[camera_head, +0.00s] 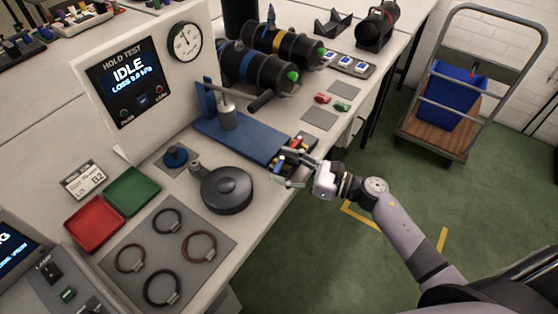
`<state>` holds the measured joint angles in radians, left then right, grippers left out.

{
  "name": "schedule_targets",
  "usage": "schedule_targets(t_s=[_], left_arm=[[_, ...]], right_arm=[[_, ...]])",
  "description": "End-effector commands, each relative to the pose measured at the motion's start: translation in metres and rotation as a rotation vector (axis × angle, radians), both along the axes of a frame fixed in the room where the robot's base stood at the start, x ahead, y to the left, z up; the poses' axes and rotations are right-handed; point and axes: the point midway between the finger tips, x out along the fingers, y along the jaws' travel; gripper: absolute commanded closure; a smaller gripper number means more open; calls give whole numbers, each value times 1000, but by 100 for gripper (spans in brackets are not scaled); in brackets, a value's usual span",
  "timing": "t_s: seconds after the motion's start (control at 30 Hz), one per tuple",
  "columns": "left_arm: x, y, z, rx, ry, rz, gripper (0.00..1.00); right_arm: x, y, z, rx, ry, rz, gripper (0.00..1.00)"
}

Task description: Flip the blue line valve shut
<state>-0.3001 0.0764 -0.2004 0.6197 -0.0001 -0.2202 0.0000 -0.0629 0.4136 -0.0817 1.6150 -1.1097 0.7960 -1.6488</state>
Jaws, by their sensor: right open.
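My right gripper (283,171) is open at the bench's front edge. Its fingers are beside a small block of red, yellow, blue and black parts (298,147), at the right end of a blue base plate (245,136). I cannot tell whether a finger touches a part, and the gripper partly hides the block. A small blue piece (279,162) shows near the upper fingertip; I cannot tell for sure whether it is the blue line valve's handle, or how it is turned. My left gripper is out of view.
A grey post (227,114) with a dark-ended lever stands on the blue plate. A round dark device (227,188), a blue knob (175,156) and red (94,222) and green (132,190) trays lie nearby. Dark cylinders (258,68) lie behind. The test panel (131,78) reads IDLE.

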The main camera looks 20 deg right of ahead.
Motion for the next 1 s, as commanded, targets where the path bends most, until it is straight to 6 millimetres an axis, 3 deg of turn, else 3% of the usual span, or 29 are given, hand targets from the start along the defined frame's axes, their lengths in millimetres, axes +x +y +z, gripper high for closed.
schedule_targets(t_s=[0.2, 0.47, 1.0], left_arm=[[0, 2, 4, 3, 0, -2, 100], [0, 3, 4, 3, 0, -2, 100], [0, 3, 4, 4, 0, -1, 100]], right_arm=[[10, 12, 0, 0, 0, -1, 43], [10, 13, 0, -1, 1, 0, 43], [10, 13, 0, -1, 1, 0, 78]])
